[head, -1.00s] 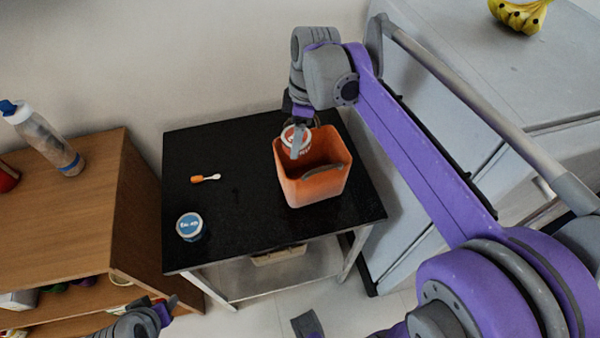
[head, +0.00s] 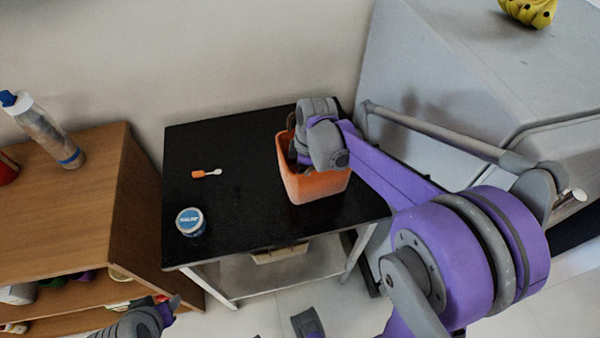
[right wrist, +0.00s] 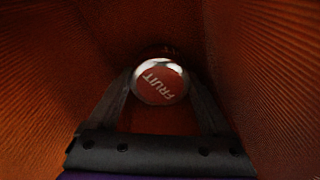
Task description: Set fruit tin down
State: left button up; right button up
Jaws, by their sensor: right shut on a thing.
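The fruit tin (right wrist: 160,83) shows in the right wrist view, with a red lid that reads "FRUIT" and a pale rim. My right gripper (right wrist: 162,92) is shut on it, one finger on each side. The gripper and tin are down inside the orange bin (head: 318,188), whose ribbed walls surround them in the right wrist view. Whether the tin touches the bin's floor I cannot tell. In the head view my right wrist hides the tin and fingers. My left gripper (head: 172,308) is at the bottom left, away from the table; its jaw state is unclear.
The bin stands on a black table (head: 250,225). A blue-lidded tin (head: 190,222) and an orange-and-white brush (head: 206,173) lie to its left. A wooden shelf (head: 70,210) with a bottle (head: 45,130) is further left. A grey cabinet (head: 450,90) stands at the right.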

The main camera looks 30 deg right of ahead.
jog(key=shift+f, duration=0.15)
jog(key=o, duration=1.6)
jog(key=shift+c, duration=0.2)
jog(key=shift+r, duration=0.3)
notch_tip(320, 180, up, 12)
jog(key=s+d+p, duration=0.1)
jog(key=shift+d+f, duration=0.15)
jog(key=shift+d, duration=0.1)
